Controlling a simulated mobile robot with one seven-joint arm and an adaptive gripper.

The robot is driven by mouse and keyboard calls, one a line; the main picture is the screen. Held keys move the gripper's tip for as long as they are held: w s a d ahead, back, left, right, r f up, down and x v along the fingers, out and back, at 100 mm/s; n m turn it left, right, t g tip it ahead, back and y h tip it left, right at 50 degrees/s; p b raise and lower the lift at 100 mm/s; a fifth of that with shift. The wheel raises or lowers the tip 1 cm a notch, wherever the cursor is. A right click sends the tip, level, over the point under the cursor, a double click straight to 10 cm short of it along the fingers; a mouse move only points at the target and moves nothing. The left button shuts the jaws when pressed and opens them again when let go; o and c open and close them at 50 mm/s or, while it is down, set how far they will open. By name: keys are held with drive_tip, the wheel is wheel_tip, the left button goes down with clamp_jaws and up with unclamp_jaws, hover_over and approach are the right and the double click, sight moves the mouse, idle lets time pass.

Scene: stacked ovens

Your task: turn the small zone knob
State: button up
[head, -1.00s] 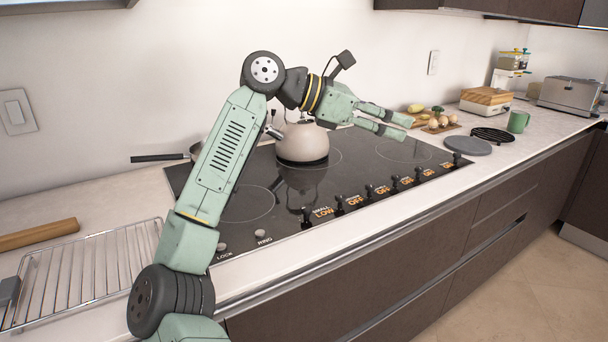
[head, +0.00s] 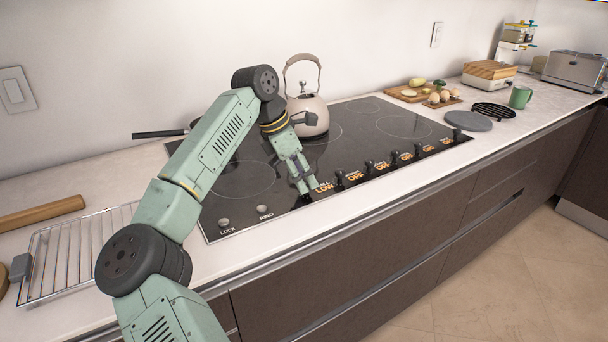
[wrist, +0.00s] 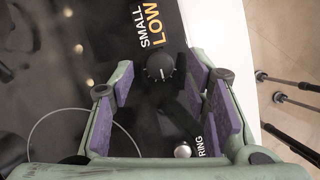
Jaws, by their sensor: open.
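The small zone knob (wrist: 160,66) is a round black knob with a white pointer mark, beside the words SMALL and LOW on the black cooktop (head: 240,205). In the wrist view it lies between the purple-padded fingers of my gripper (wrist: 163,78), towards their tips. The fingers are spread apart, and I cannot tell whether either touches the knob. In the head view my gripper (head: 304,190) points down at the cooktop's front edge, largely hiding the knob. The orange LOW label (head: 324,188) shows just right of the fingers.
More front knobs (head: 369,167), each beside an orange OFF label, run to the right. The silver RING button (head: 262,209) and LOCK button (head: 223,222) are to the left. A beige kettle (head: 308,112) stands behind my gripper. A wire rack (head: 75,255) lies left.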

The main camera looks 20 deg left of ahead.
drive_tip(key=shift+w+d+f, duration=0.2)
drive_tip(key=shift+d+f, duration=0.05)
drive_tip(key=shift+f, duration=0.4)
drive_tip(key=shift+c, duration=0.5)
clamp_jaws()
